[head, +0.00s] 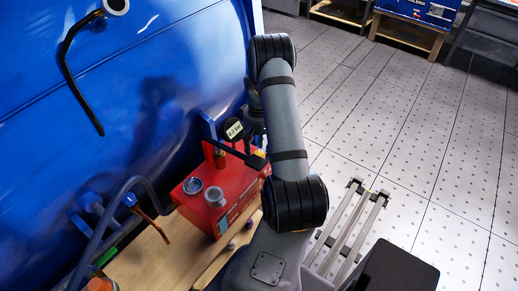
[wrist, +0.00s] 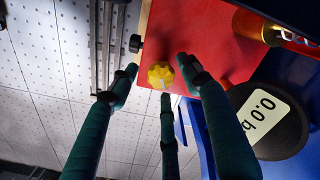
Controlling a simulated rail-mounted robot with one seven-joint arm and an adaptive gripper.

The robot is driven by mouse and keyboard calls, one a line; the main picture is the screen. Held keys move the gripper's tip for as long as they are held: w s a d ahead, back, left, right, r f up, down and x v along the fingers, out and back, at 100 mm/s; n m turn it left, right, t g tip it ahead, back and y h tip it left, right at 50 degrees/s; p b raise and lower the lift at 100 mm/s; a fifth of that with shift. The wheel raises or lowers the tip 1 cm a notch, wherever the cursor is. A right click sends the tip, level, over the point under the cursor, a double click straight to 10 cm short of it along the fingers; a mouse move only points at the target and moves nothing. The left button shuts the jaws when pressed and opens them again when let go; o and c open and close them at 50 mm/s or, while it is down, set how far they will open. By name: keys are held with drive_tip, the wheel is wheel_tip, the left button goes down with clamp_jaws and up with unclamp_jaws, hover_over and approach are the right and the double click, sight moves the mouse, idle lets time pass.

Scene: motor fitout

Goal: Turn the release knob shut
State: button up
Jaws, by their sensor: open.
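A yellow lobed knob (wrist: 160,73) with a pale mark sits at the edge of the red unit (wrist: 198,40) in the wrist view. No label on it can be read. My gripper (wrist: 158,82) has its dark green fingers spread open around the knob, with gaps showing; I cannot tell whether any finger touches it. A smaller black knob (wrist: 135,43) sits to its left.
A round gauge (wrist: 270,122) reading 0.0 is close to the right finger; it also shows in the head view (head: 234,130). The blue tank (head: 150,95) fills the left. A wooden board (head: 150,255) lies under the red unit. A metal rail frame (head: 345,230) is on the tiled floor.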

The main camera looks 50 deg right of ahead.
drive_tip(key=shift+f, duration=0.25)
drive_tip(key=shift+c, duration=0.5)
drive_tip(key=c, duration=1)
